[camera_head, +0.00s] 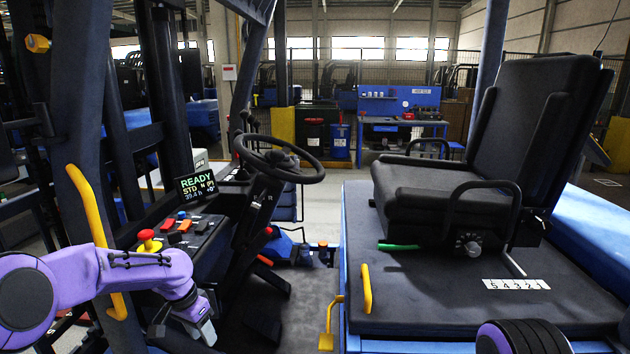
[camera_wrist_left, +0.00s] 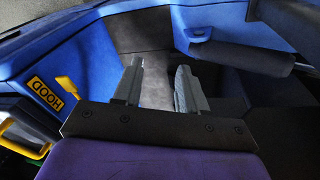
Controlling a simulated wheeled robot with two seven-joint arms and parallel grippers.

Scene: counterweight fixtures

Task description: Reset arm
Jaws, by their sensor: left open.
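My left arm (camera_head: 120,268), purple with dark joints, comes in from the left in front of the forklift's control console. My left gripper (camera_head: 203,332) points down past the console's near end, low over the cab floor. In the left wrist view its two grey fingers (camera_wrist_left: 158,88) are apart. I see nothing held between them, only floor behind. My right gripper is out of view; a dark and purple rounded part at the bottom right looks like my other arm.
Close around the left arm are the console with a red button (camera_head: 146,236), a display (camera_head: 196,185), the steering wheel (camera_head: 278,158) and a yellow grab handle (camera_head: 88,215). The black seat (camera_head: 450,187) stands at right. The cab floor (camera_head: 300,290) between is open.

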